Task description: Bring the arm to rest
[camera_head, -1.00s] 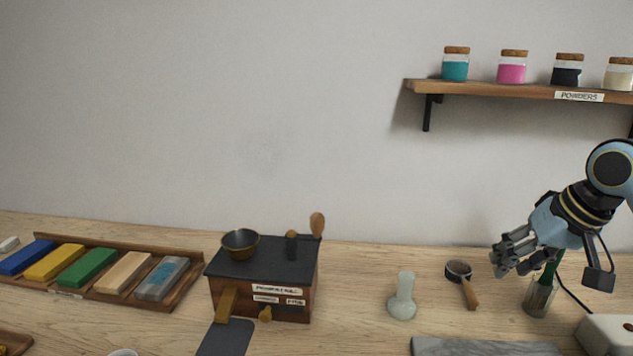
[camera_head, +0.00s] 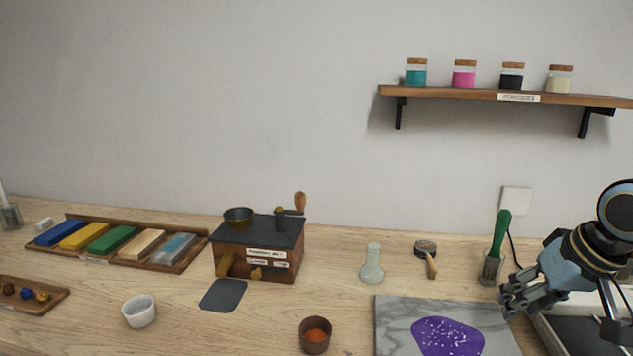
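My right gripper (camera_head: 521,301) is at the right side of the head view, in front of the glass jar with the green-handled tool. Its grey fingers point left, above the right edge of the marble slab. I see nothing held in it, but the angle hides how far apart the fingertips are. My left gripper is not in the view.
A marble slab (camera_head: 395,324) bears a purple speckled patch (camera_head: 445,337). A glass jar (camera_head: 490,270) with a green-handled tool (camera_head: 501,232) stands close behind my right gripper. A glass muller (camera_head: 372,266), a wooden box (camera_head: 288,261) and a copper cup (camera_head: 314,338) stand further left.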

